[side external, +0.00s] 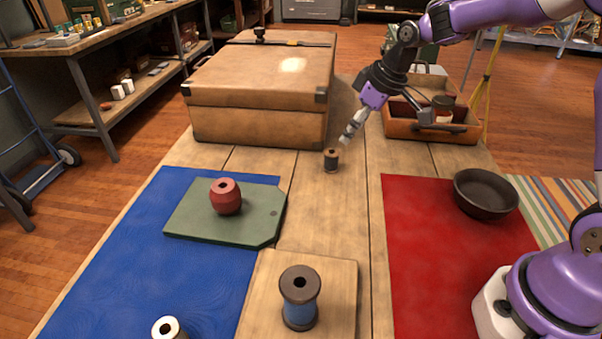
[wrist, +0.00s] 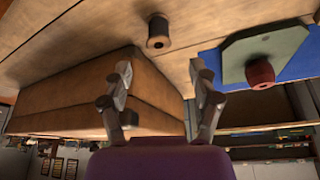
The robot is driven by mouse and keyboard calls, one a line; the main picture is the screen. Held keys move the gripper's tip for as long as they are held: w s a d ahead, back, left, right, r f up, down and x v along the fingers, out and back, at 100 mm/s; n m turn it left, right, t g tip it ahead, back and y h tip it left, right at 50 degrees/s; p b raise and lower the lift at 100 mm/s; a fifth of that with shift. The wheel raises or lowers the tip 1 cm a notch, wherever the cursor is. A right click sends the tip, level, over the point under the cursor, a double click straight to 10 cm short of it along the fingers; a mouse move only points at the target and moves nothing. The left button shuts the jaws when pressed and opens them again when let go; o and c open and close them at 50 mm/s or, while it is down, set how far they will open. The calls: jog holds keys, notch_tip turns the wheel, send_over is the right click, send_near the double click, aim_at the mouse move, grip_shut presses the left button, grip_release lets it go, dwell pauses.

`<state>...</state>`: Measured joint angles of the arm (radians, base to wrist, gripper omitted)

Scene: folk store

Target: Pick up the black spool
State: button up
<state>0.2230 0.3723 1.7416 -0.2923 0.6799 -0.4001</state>
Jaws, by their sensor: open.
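The black spool (side external: 331,161) stands upright on the bare wooden table in front of the tan case, with dark ends and a brownish middle. It also shows in the wrist view (wrist: 158,33), above and between my fingertips in the picture. My gripper (side external: 347,138) is just above and to the right of the spool in the side view, tilted down toward it. In the wrist view my gripper (wrist: 160,75) has its two fingers wide apart with nothing between them. The fingertips appear apart from the spool.
A large tan case (side external: 262,93) stands behind the spool. An open brown case (side external: 432,130) is at the back right. A red spool (side external: 226,197) sits on a green board (side external: 185,221). A blue spool (side external: 299,298) stands in front. A dark bowl (side external: 485,193) is right.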

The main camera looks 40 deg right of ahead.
aim_at(339, 154)
jog(key=x, duration=1)
jog(key=shift+s+d, duration=0.15)
jog(key=shift+d, duration=0.05)
jog(key=c, duration=0.9)
